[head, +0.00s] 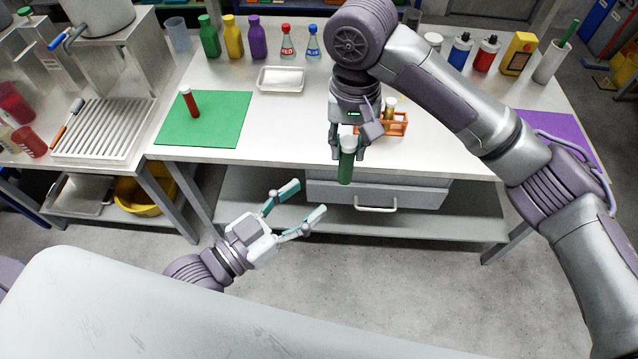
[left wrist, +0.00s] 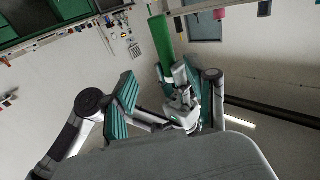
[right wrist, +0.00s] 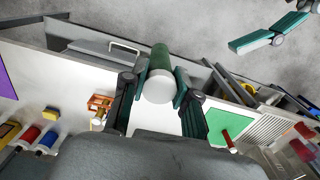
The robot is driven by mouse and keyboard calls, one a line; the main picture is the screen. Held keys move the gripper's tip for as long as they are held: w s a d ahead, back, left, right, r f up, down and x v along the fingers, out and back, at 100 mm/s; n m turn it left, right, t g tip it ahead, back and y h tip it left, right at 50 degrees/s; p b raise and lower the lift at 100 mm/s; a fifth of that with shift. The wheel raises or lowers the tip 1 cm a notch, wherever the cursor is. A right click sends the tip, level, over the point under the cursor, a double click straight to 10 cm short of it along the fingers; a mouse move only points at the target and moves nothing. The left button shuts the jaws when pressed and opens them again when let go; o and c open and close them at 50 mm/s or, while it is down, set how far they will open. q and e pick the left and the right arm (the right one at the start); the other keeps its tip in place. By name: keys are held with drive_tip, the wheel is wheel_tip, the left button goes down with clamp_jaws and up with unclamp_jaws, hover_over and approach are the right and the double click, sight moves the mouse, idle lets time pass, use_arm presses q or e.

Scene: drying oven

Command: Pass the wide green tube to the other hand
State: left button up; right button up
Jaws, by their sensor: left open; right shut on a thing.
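The wide green tube (head: 346,163) has a white cap and hangs upright in front of the table's front edge. My right gripper (head: 347,148) is shut on it near the cap; the right wrist view shows the tube (right wrist: 160,62) between both fingers. My left gripper (head: 301,205) is open and empty, lower and to the left of the tube, apart from it. In the left wrist view the tube (left wrist: 161,42) shows beyond the open left fingers. In the right wrist view a left finger (right wrist: 268,34) shows at the top right.
An orange rack (head: 394,124) with a capped tube stands on the table behind the right gripper. A red tube (head: 189,102) stands on a green mat (head: 228,119). A white tray (head: 281,79) and several bottles sit farther back. A drawer handle (head: 376,204) is below the table edge.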

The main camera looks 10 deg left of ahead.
sight(344, 171)
use_arm(q)
drive_tip(key=x, duration=1.1)
drive_tip(key=shift+w+d, duration=0.15)
drive_tip(key=shift+c, duration=0.3)
clamp_jaws()
use_arm(e)
drive_tip(key=o, duration=0.9)
drive_tip(key=shift+o, duration=0.2)
